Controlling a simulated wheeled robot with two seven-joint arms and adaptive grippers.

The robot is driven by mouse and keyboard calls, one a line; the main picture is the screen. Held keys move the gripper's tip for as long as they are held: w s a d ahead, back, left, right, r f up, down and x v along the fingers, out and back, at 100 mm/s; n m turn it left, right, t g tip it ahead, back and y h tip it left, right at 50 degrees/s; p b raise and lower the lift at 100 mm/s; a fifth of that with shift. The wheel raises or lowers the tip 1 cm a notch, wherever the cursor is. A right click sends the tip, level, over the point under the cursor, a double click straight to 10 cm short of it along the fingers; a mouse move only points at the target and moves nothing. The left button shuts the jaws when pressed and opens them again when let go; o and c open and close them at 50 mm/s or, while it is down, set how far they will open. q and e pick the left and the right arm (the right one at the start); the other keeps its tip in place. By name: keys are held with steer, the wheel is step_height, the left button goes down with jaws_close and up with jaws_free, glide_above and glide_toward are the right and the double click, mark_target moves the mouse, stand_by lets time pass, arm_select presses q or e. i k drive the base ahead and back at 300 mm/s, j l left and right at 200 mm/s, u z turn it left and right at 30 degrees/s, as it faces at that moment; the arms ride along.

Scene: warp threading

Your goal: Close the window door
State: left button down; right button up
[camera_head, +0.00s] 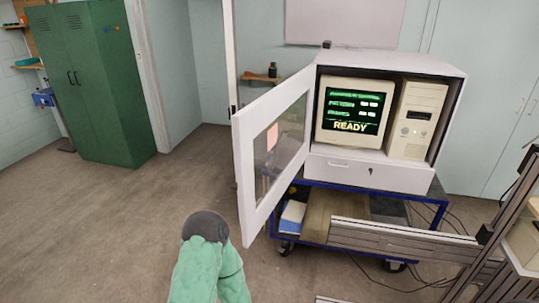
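The window door (248,165) has a white frame with a clear pane and hangs open from the left side of a white cabinet (397,63). It swings out toward me, so the cabinet front is uncovered. A green part of one of my arms with a dark rounded end shows at the bottom, in front of and left of the door's lower corner. A gap shows between this arm and the door. No gripper fingers show in the head view.
The cabinet holds a monitor (353,110) reading READY and a computer case (415,120), above a white drawer (366,172). It stands on a blue wheeled cart (315,236). Metal rails (400,238) stand at right. A green locker (85,80) is at left; floor between is clear.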

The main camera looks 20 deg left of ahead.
mark_target(248, 122)
steer(key=i+j+z, duration=0.1)
steer(key=j, duration=0.25)
steer(key=i+j+z, duration=0.1)
steer(key=j, duration=0.3)
steer(key=i+j+z, duration=0.1)
steer(key=i+j, duration=0.15)
steer(key=j, duration=0.15)
